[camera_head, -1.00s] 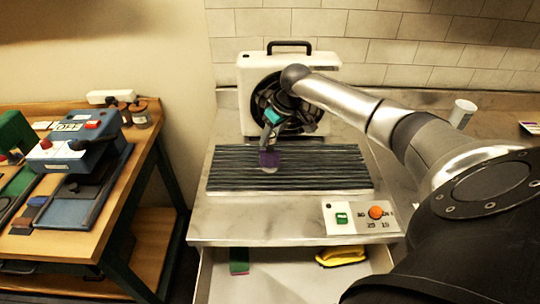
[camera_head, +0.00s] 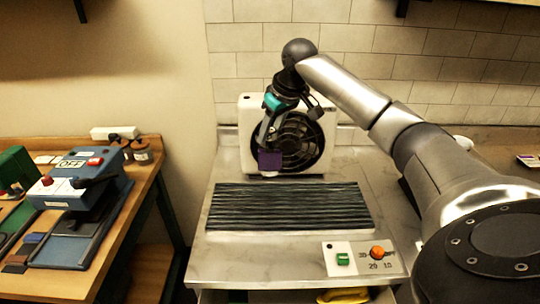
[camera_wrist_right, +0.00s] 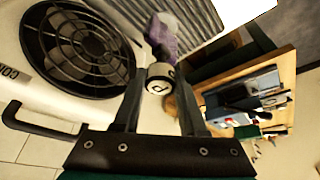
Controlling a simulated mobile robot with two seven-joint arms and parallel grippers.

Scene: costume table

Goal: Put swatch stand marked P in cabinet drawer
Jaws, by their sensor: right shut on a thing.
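The swatch stand, with a purple swatch (camera_head: 270,160), hangs from my right gripper (camera_head: 265,138) in front of the fan, above the back edge of the ribbed dark mat. In the right wrist view, my right gripper (camera_wrist_right: 160,100) is shut on the stand's pale round end (camera_wrist_right: 159,78), which bears a dark letter that looks like P. The purple cloth (camera_wrist_right: 164,38) shows beyond it. The cabinet drawer (camera_head: 295,297) stands open below the counter front, mostly cut off by the bottom edge of the head view. My left gripper is not in view.
A white box fan (camera_head: 245,125) stands at the back of the counter. The ribbed mat (camera_head: 290,208) covers the middle, with a control panel (camera_head: 365,258) in front. A yellow item (camera_head: 343,296) lies in the drawer. A wooden bench (camera_head: 80,235) stands left, across a gap.

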